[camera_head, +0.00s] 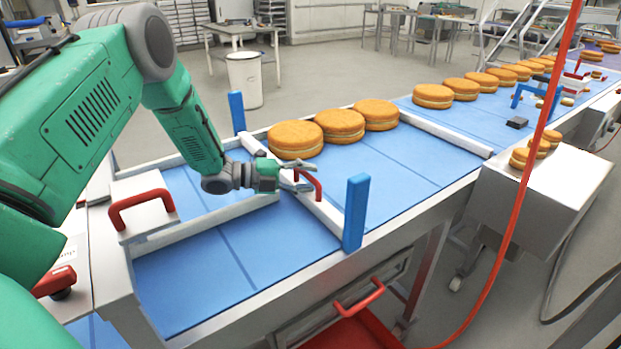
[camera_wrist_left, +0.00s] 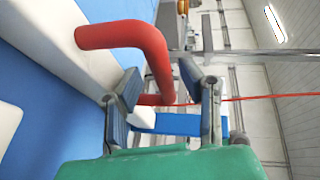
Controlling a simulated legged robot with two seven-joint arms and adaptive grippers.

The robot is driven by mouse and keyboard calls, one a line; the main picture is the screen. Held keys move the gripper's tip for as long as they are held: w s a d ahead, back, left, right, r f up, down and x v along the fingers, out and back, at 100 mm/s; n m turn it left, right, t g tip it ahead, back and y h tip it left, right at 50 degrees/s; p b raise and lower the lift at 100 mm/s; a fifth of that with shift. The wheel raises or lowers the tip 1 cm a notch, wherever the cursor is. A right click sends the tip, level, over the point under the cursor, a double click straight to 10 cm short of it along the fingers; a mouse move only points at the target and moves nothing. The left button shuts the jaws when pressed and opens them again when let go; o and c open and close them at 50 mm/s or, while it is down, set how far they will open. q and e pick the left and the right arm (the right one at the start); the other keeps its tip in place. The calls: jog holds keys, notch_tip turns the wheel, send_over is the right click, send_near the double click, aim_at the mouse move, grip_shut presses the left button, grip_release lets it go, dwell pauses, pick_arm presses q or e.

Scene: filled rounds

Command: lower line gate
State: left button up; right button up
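The line gate is a white bar (camera_head: 328,213) across the blue belt, between two blue posts (camera_head: 356,212). A red handle (camera_head: 318,186) stands on the bar, and it is large in the left wrist view (camera_wrist_left: 125,36). The bar sits low; I cannot tell whether it touches the belt. My left gripper (camera_head: 306,177) is at the handle. In the left wrist view its two fingers (camera_wrist_left: 163,85) stand apart on either side of the handle's bent leg, with a gap showing, so it looks open around it. My right gripper is not in view.
Three round filled cakes (camera_head: 340,125) stand on the belt just beyond the bar, with more (camera_head: 466,88) farther along. A second white bar (camera_head: 445,133) crosses the belt there. A red hose (camera_head: 520,190) hangs at the right. The near belt (camera_head: 225,255) is clear.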

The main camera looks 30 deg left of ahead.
pick_arm(q)
jog(key=v, duration=0.6)
jog(key=shift+w+a+f, duration=0.15)
jog(key=shift+a, duration=0.2)
jog(key=shift+s+d+r, duration=0.25)
jog(key=shift+s, duration=0.1)
